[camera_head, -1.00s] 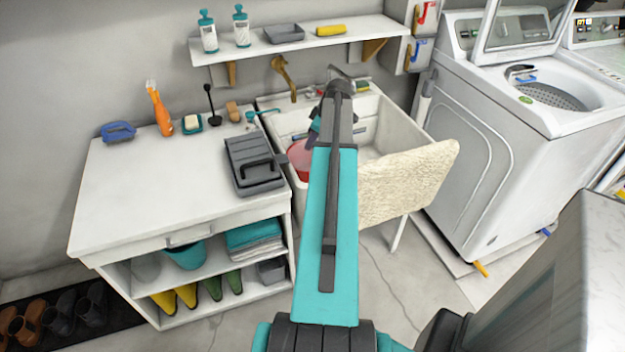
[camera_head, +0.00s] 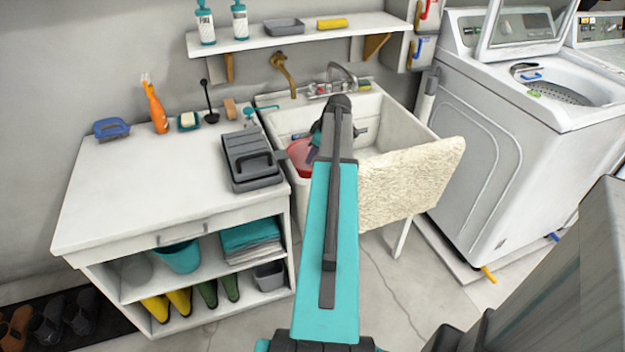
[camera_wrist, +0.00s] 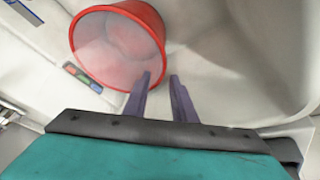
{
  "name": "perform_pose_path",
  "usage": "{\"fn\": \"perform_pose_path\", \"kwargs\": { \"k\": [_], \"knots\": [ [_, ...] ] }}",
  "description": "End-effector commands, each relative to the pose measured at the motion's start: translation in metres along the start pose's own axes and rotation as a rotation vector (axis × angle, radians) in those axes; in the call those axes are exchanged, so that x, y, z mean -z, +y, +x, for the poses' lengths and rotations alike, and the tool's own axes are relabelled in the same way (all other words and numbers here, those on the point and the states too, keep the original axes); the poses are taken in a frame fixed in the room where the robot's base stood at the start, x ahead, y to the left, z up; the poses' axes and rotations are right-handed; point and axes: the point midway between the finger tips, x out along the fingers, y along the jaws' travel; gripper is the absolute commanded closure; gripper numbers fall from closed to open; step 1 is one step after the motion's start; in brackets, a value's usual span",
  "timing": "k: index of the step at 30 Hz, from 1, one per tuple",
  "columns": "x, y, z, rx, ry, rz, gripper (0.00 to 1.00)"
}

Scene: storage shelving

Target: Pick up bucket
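A red bucket (camera_head: 301,160) sits inside the white sink (camera_head: 378,112), partly hidden behind my arm in the head view. The wrist view shows its round red rim and pale inside (camera_wrist: 118,45), with the mouth facing the camera. My gripper (camera_wrist: 160,77) is open, with a narrow gap between its two dark fingers. The left finger overlaps the bucket's lower right rim in the picture, and the right finger is just outside it. I cannot tell whether either finger touches the rim. In the head view my gripper is mostly hidden by my arm.
A fluffy cream mat (camera_head: 412,182) hangs over the sink's front edge. A faucet (camera_head: 340,75) stands at the sink's back. A grey case (camera_head: 252,160) lies on the counter left of the sink. A teal bucket (camera_head: 182,257) stands on the shelf below. A washer (camera_head: 490,150) stands right.

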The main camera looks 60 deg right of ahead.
Motion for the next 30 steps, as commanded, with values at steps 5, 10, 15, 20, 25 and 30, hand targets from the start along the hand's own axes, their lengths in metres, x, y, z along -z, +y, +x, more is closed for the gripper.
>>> {"fn": "perform_pose_path", "kwargs": {
  "k": [5,10,15,20,25,30],
  "knots": [
    [0.0,0.0,0.001,0.0,0.0,0.001,0.76],
    [0.0,0.0,0.013,0.002,0.0,0.0,0.76],
    [-0.001,0.0,0.035,0.002,-0.001,0.001,0.76],
    [-0.001,0.001,0.058,0.002,-0.001,0.001,0.76],
    [-0.001,0.001,0.078,0.002,-0.001,0.001,0.76],
    [-0.001,0.001,0.086,-0.001,0.0,0.001,0.76]
  ]
}}
